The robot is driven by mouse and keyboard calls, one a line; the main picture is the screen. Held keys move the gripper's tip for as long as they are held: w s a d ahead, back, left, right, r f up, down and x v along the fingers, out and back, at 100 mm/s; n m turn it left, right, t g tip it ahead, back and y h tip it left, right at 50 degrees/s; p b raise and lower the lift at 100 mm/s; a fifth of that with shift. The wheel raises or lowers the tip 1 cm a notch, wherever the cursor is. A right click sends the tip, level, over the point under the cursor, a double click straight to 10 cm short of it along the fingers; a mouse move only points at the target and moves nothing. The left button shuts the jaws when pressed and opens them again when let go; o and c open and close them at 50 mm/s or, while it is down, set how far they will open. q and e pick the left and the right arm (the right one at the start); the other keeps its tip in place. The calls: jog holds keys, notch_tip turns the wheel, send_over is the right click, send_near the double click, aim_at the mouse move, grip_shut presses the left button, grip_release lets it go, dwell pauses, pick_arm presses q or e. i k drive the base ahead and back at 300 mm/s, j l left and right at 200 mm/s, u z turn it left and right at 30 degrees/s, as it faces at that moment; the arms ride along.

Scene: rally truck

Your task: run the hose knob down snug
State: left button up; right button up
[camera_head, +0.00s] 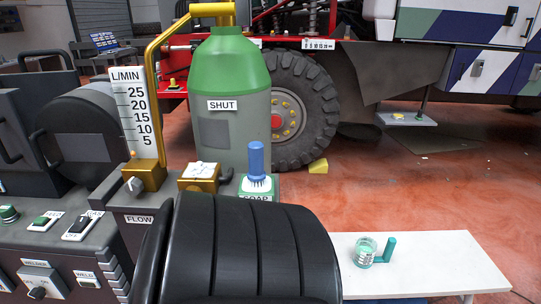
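No part in view is clearly marked as the hose knob, so I cannot tell which it is. A brass block (146,176) under the L/MIN flow gauge (137,112) has a small pale knob (135,184) on its front. A second brass fitting (199,178) with a whitish top sits to its right, in front of the green-topped gas bottle (232,60) labelled SHUT. A yellow pipe (151,52) rises beside the gauge and bends over to the bottle top. Neither gripper shows. How snug any knob is cannot be seen.
A large black form close to the camera blocks the lower middle. Control boxes (62,215) stand at left. A blue brush (256,163) stands by a SOAP label.

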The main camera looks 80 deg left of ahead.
aim_at(193, 188)
jog(key=i+u, duration=0.15)
jog(key=u, duration=0.3)
jog(key=i+u, duration=0.15)
jog(key=u, duration=0.25)
jog(key=i+l+u, duration=0.1)
jog(key=u, duration=0.35)
jog(key=i+l+u, duration=0.1)
jog(key=u, duration=0.35)
